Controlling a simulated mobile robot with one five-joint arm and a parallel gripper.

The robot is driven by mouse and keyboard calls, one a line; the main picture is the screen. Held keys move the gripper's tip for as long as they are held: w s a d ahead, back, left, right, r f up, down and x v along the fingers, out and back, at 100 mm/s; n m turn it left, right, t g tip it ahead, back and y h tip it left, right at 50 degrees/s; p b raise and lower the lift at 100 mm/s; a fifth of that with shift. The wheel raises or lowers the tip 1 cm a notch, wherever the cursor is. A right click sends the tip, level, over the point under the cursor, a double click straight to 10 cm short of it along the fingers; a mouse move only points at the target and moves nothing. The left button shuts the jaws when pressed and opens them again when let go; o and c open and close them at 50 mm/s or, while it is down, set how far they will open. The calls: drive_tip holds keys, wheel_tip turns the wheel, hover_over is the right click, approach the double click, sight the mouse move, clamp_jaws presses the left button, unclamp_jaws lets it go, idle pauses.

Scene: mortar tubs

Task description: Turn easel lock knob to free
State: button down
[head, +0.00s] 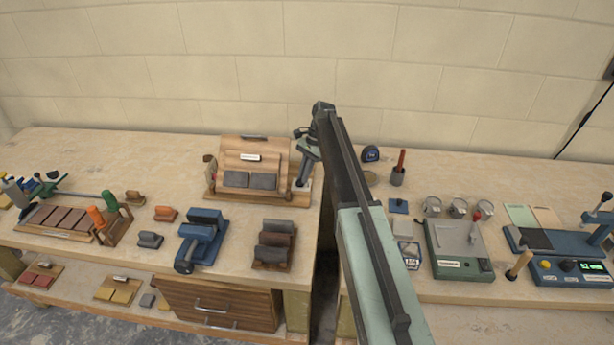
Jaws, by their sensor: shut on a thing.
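The wooden easel (250,148) stands near the back of the left bench, its board leaning back with a small white label. Two dark grey blocks (249,181) rest side by side on its ledge. My gripper (302,184) reaches down at the right side of the easel, with the fingers low by the right end of its base. It is shut on what appears to be the easel lock knob. The knob is mostly hidden by the fingers, so its turn position cannot be told.
A blue clamp-like tool (201,240) and a rack of dark blocks (274,245) stand in front of the easel. A tape measure (370,154) and a red-handled tool in a cup (398,170) stand to the right. The wall is close behind.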

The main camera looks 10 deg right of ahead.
drive_tip(key=shift+a+n+g, duration=0.2)
drive_tip(key=shift+n+g, duration=0.2)
drive_tip(key=shift+n, duration=0.7)
drive_tip(key=c, duration=1.5)
unclamp_jaws()
drive_tip(key=shift+r, duration=0.1)
drive_tip(key=p+v, duration=0.7)
drive_tip(key=shift+w+r, duration=0.15)
drive_tip(key=shift+r, duration=0.2)
